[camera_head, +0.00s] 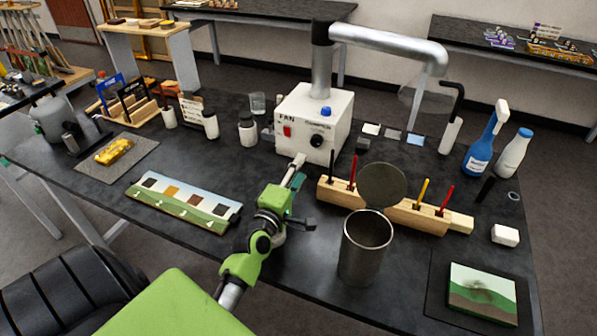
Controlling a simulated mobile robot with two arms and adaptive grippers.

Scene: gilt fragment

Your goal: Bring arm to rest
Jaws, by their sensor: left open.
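My left arm, green and grey, reaches in from the lower left over the front of the dark workbench (330,285). My left gripper (297,170) is at the far end of this arm, in front of the white fan unit (313,122). It is open, and I see nothing held in it. Whether it touches the fan unit cannot be told. A gold fragment (115,151) lies on a grey mat (140,153) at the left of the bench, well apart from the gripper. My right gripper is not in view.
A blue spray bottle (482,150) and a small painting (482,290) are farther right.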

